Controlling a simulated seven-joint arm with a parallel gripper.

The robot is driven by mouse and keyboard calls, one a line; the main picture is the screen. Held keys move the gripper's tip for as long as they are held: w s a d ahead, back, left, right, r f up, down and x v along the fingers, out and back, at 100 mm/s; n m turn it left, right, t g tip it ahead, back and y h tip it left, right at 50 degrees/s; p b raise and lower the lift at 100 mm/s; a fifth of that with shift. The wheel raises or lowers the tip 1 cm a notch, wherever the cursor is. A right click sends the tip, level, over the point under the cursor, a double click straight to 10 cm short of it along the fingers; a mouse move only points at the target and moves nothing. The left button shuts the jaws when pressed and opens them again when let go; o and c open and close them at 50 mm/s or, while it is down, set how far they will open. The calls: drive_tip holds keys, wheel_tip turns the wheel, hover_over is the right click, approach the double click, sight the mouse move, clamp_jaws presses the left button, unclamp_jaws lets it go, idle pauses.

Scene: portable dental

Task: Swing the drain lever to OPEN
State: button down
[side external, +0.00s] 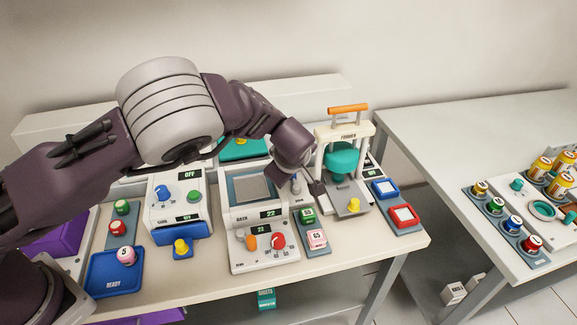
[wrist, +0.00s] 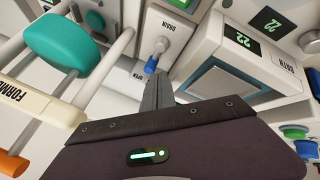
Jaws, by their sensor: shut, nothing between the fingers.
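The drain lever (wrist: 151,65) shows in the wrist view as a short lever with a blue tip on a silver pivot. It sits on a white panel marked DRAIN (wrist: 167,22). The blue tip points down in the picture, just right of the OPEN label (wrist: 138,75). My gripper (wrist: 157,84) is shut and empty, its dark fingertips right at the blue tip. I cannot tell whether they touch it. In the side view my wrist hangs over the panel, between the bath unit and the former, and mostly hides the lever.
The bath unit (side external: 258,205), reading 22, stands close on one side. The former (side external: 349,130), with an orange bar and teal block, stands close on the other. Coloured jars (side external: 317,238) sit in front. A second table (side external: 450,125) is at the right.

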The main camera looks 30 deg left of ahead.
sight(295, 180)
drive_tip(key=shift+x, duration=1.85)
